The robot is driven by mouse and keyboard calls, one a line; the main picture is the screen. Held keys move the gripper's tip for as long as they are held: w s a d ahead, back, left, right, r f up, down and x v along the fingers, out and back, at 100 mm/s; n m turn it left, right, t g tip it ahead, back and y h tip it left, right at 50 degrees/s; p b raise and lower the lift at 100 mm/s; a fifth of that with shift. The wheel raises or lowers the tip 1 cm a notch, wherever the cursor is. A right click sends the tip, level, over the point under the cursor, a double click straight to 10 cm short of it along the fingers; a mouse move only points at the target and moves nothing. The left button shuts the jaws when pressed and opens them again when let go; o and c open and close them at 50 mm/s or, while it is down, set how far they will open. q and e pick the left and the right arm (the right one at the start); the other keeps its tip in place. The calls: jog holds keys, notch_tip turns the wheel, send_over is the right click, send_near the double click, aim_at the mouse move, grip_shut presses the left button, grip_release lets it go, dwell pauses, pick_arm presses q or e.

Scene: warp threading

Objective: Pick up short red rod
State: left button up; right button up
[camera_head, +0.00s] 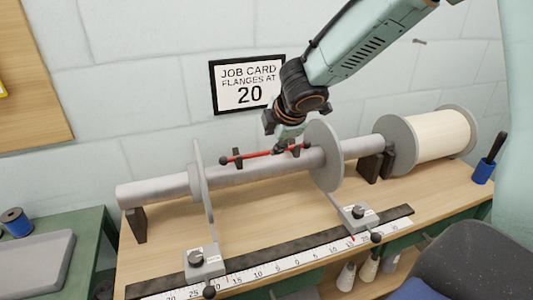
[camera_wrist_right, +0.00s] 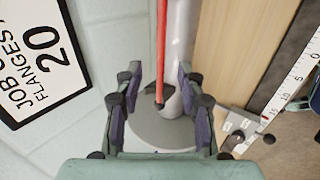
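The short red rod (camera_head: 257,154) has dark ball ends and lies along the far side of the grey beam, seemingly on two dark holders (camera_head: 238,156). My right gripper (camera_head: 286,146) is over the rod's right part, near the right flange disc. In the right wrist view the red rod (camera_wrist_right: 162,50) runs down between the spread fingers of my right gripper (camera_wrist_right: 160,103), its dark end at fingertip level. Clear gaps show on both sides, so it is open and not gripping. My left gripper is not in view.
The grey beam (camera_head: 150,190) carries a left flange disc (camera_head: 201,180) and a right flange disc (camera_head: 326,155). A ruler (camera_head: 265,269) with two sliding blocks lies in front. A cream spool (camera_head: 440,135) stands right. The wall job card (camera_head: 246,84) reads "flanges at 20".

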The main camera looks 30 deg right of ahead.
aim_at(269, 151)
jog(key=x, duration=0.6)
jog(key=shift+d+f+b, duration=0.2)
jog(key=shift+b, duration=0.1)
jog(key=shift+w+f, duration=0.1)
jog(key=shift+w, duration=0.1)
jog(key=shift+s, duration=0.1)
jog(key=shift+c, duration=0.3)
jog(key=shift+c, duration=0.6)
jog(key=c, duration=0.6)
grip_shut()
